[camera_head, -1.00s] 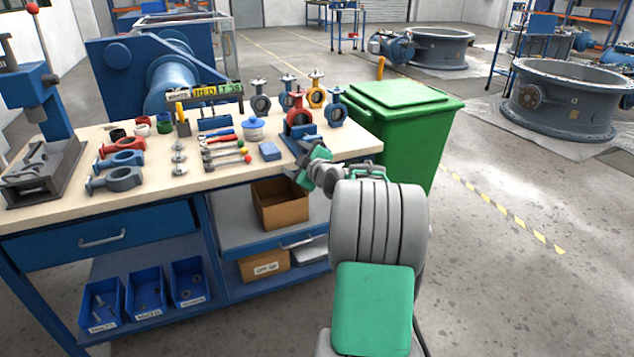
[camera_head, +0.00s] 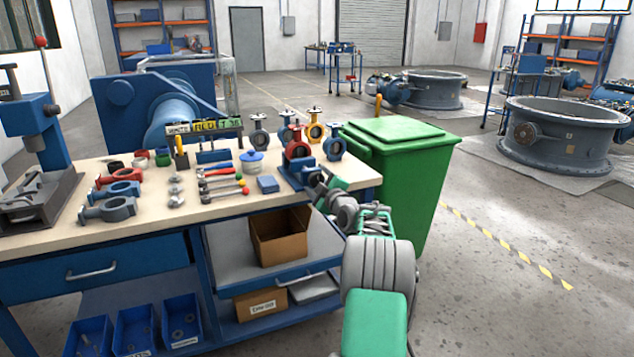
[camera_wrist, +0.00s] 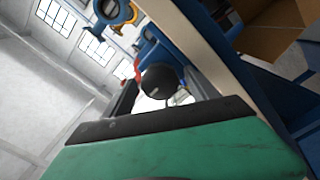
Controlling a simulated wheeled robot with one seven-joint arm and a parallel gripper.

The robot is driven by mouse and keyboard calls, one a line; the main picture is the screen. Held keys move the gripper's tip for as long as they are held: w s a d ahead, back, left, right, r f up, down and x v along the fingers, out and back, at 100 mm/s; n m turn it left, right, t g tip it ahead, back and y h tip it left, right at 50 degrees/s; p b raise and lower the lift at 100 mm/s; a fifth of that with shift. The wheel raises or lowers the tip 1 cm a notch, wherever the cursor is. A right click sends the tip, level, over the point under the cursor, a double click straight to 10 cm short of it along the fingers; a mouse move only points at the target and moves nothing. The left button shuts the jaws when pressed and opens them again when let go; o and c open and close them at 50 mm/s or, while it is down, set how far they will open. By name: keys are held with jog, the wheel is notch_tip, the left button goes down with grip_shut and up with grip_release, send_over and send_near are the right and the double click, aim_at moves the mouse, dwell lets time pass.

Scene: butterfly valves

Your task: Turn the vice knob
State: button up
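The blue vice (camera_head: 295,176) stands at the front right edge of the workbench and holds a red butterfly valve (camera_head: 298,149). In the wrist view a round black knob (camera_wrist: 160,81) sits near the middle, in front of the blue vice body (camera_wrist: 160,50). My gripper (camera_wrist: 162,98) shows two grey fingers, spread apart on either side below the knob, with nothing held between them. I cannot tell how deep the knob lies between the fingers. In the head view my wrist is just right of the vice, at the bench edge, and hides the knob and fingertips.
The workbench top (camera_head: 240,205) carries wrenches, loose valve parts and several standing valves behind the vice. An open cardboard box (camera_head: 278,238) sits on the shelf below.

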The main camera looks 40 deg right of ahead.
jog(key=c, duration=1.3)
